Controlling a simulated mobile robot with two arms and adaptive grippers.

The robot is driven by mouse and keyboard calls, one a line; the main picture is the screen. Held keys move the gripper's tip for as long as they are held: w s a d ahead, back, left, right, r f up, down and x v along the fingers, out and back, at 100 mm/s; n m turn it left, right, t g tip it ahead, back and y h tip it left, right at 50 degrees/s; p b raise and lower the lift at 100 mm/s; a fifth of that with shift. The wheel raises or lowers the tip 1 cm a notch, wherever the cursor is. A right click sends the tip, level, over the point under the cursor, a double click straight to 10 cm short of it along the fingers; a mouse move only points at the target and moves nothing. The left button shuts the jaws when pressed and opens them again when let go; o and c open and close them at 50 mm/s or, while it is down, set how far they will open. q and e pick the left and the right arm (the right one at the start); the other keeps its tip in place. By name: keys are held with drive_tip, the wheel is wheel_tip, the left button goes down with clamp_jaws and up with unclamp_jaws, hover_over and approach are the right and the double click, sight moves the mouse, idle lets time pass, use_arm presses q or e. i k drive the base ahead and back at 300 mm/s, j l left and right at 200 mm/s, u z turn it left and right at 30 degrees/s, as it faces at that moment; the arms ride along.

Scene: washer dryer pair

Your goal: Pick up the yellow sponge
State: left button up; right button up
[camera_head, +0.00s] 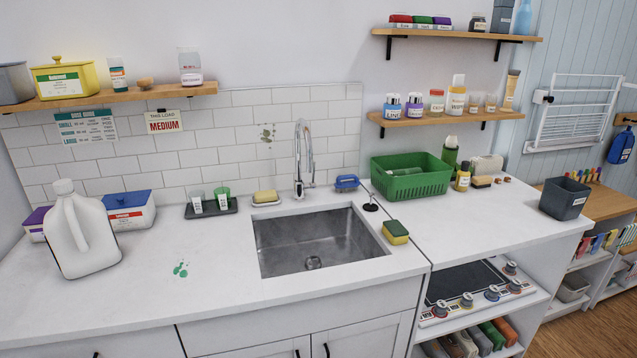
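A yellow sponge (396,229) with a green layer lies flat on the white counter, just right of the sink (318,240) near its front right corner. A yellow block (265,196) sits on a small white dish behind the sink, left of the faucet; I cannot tell whether it is soap or a sponge. Neither of my grippers is in view. Nothing covers the yellow and green sponge.
The faucet (302,160) rises behind the sink. A green basket (411,176) and a blue brush (347,182) stand behind the sponge. A white jug (78,232) stands at the left. The counter (455,235) right of the sponge is clear. Shelves hang above.

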sight(395, 232)
drive_tip(key=i+l, duration=0.4)
drive_tip(key=l, duration=0.2)
drive_tip(key=i+l, duration=0.45)
drive_tip(key=l, duration=0.1)
